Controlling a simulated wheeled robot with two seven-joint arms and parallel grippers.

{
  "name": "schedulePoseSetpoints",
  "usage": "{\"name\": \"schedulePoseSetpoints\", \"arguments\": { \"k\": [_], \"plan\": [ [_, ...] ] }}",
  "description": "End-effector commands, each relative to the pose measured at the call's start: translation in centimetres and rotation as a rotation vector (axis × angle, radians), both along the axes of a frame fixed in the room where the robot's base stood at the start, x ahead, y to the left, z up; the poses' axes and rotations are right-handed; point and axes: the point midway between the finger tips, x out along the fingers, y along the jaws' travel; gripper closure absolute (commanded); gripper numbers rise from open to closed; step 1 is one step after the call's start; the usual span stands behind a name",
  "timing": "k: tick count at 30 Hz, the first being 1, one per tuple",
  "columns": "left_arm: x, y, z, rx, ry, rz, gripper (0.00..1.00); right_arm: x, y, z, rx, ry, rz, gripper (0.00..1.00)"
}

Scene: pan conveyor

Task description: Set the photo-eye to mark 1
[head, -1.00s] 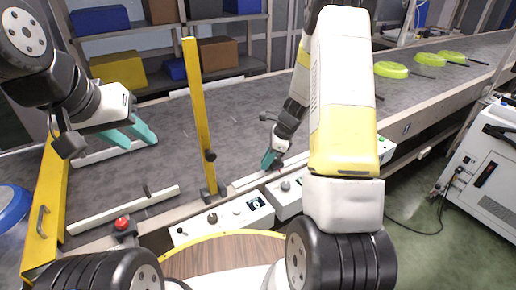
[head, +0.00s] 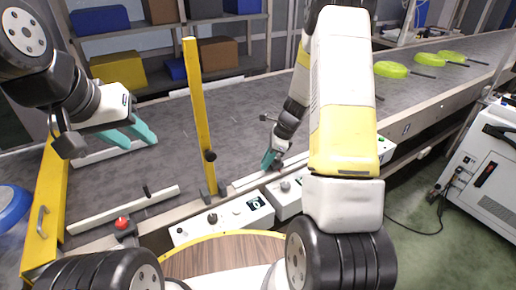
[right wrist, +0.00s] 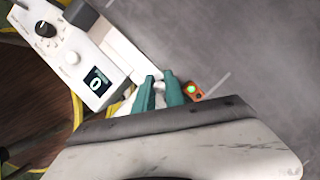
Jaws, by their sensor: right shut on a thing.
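The photo-eye (right wrist: 193,91) is a small orange block with a lit green spot, beside the fingertips in the right wrist view. My right gripper (right wrist: 158,90) is shut at the rail (right wrist: 125,52) along the belt edge, right next to the orange block. The part between its fingers is mostly hidden. In the head view my right gripper (head: 270,159) is low at the near belt edge, and I cannot make out the photo-eye there. My left gripper (head: 131,135) is open and empty above the belt at the left. A pale line (right wrist: 216,86) lies on the belt near the photo-eye.
The control box (right wrist: 75,55) with knob, button and display stands beside the rail. A yellow post (head: 200,115) rises left of my right gripper. Green pans (head: 391,69) sit on the belt (head: 240,110) at the far right. A red button (head: 122,223) is at front left.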

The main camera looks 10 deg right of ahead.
Motion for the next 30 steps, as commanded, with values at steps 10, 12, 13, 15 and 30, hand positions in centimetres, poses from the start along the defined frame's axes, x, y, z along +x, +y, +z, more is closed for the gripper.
{"name": "schedulePoseSetpoints", "arguments": {
  "k": [10, 12, 13, 15, 30],
  "plan": [
    [0.0, 0.0, 0.0, 0.0, 0.0, 0.0, 0.64, 0.1, 0.0, 0.1, 0.001, -0.002, -0.001, 1.0],
    [0.0, 0.0, 0.0, 0.0, 0.0, 0.0, 0.64, 0.0, 0.2, 0.1, 0.001, -0.002, 0.001, 1.0],
    [0.0, 0.0, 0.0, 0.0, 0.0, 0.0, 0.64, -0.1, 0.4, 0.1, 0.002, -0.002, 0.001, 1.0],
    [0.0, 0.0, 0.0, 0.0, 0.0, 0.0, 0.64, -0.4, 1.5, 0.1, 0.003, -0.002, 0.004, 1.0],
    [0.0, 0.0, 0.0, 0.0, 0.0, 0.0, 0.64, -3.4, 9.5, 0.1, 0.002, -0.002, 0.001, 1.0]
  ]
}}
